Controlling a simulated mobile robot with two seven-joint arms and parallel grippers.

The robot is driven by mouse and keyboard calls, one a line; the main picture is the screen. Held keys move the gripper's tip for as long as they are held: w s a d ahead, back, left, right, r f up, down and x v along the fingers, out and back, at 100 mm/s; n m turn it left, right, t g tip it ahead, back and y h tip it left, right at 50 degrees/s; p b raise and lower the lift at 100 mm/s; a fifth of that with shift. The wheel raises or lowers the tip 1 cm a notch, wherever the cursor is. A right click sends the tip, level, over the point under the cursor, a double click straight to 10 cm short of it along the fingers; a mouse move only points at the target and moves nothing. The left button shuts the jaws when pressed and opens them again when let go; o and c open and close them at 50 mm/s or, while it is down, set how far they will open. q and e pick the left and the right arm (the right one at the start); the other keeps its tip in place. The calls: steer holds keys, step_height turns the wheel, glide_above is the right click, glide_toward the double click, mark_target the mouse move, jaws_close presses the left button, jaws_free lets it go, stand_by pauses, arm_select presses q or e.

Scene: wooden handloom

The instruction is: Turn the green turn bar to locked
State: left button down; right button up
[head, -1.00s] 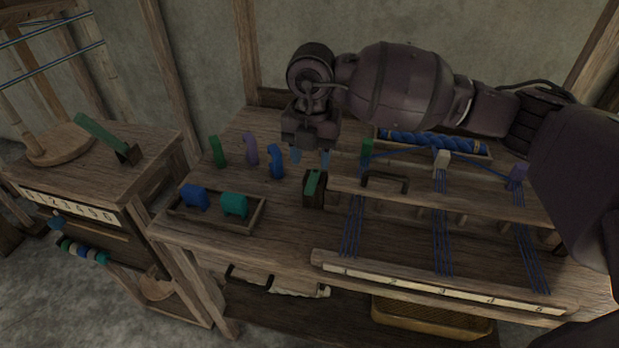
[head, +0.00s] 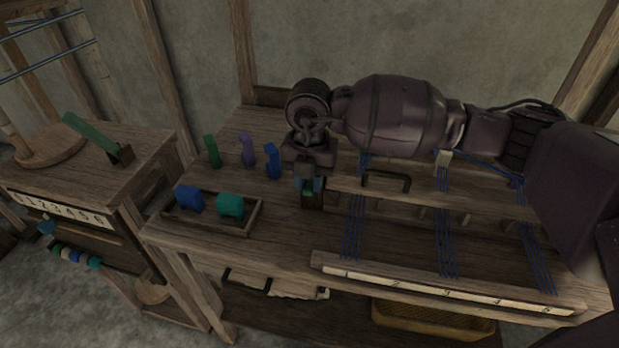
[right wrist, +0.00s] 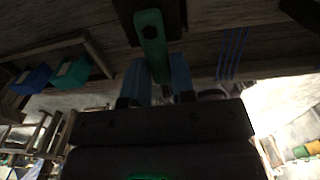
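The green turn bar (right wrist: 151,42) sits on a small dark wooden block (head: 312,202) on the bench, left of the raised warp board. In the head view it is mostly hidden by my right gripper (head: 310,184), which points down right over it. In the right wrist view, the two blue fingertips of my right gripper (right wrist: 161,78) are apart, and the near end of the bar reaches to the gap between them. I cannot tell whether they touch it. My left gripper is in neither view.
A tray (head: 256,218) with a blue and a teal block stands left of the bar. Several pegs, including a purple one (head: 246,147), stand behind it. The raised board (head: 440,195) with a dark handle (head: 386,178) lies close on the right.

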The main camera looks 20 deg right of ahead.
mark_target(332, 180)
jaws_close()
steer(key=shift+s+d+r+n+p, duration=0.1)
steer(key=shift+d+n+p, duration=0.15)
steer(key=shift+n, duration=0.35)
steer(key=shift+s+d+r+n+p, duration=0.15)
steer(key=shift+n+p, duration=0.2)
steer(key=shift+n, duration=0.25)
steer(key=d+n, duration=0.1)
steer(key=n, duration=0.3)
steer(key=d+n, duration=0.1)
steer(key=n, duration=0.2)
steer(key=d+n+p, duration=0.1)
steer(key=n, duration=0.3)
steer(key=shift+w+d+f+n, duration=0.3)
steer(key=shift+d, duration=0.1)
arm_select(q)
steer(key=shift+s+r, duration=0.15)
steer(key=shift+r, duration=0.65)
arm_select(e)
steer(key=shift+w+d+n, duration=0.2)
steer(key=shift+n, duration=0.55)
steer(key=shift+w+d+n, duration=0.15)
steer(key=shift+d+n, duration=0.05)
steer(key=shift+n, duration=0.55)
